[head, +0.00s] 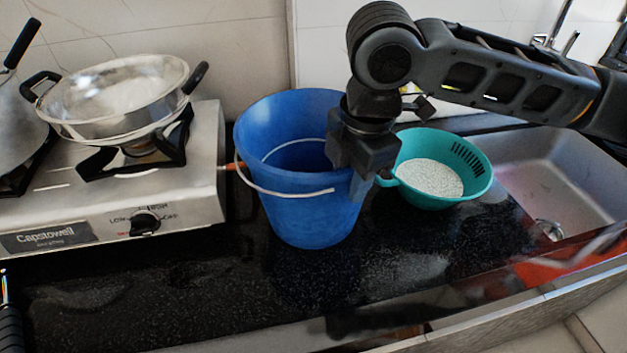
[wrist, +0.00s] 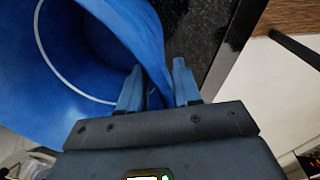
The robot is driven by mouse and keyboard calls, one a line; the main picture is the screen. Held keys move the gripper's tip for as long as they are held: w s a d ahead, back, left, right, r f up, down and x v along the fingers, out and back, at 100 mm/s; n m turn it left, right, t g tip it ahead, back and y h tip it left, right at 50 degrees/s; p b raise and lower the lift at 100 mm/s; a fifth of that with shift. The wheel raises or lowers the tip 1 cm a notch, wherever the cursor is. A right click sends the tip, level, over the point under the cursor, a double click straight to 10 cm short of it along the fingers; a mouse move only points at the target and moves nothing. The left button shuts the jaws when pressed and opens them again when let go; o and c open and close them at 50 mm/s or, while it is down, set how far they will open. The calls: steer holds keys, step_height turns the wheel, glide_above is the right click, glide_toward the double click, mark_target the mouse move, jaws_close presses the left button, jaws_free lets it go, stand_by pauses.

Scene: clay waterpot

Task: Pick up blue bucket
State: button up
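The blue bucket (head: 300,205) stands upright on the black counter in the head view, with its thin white handle hanging over the front. My gripper (head: 358,190) points down at the bucket's right rim. In the wrist view, the bucket (wrist: 90,60) fills the upper left. The fingers of my gripper (wrist: 158,82) sit on either side of its wall, one inside and one outside. The wall fills most of the narrow gap, and the fingers look shut on it. The exact contact at the fingertips is partly hidden.
A teal colander (head: 470,185) with white grains stands close on the right, beside the sink (head: 560,170). A gas stove (head: 110,200) with a steel pan (head: 115,95) is on the left. The counter (head: 200,290) in front is clear.

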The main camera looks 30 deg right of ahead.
jaws_close()
stand_by(1.4)
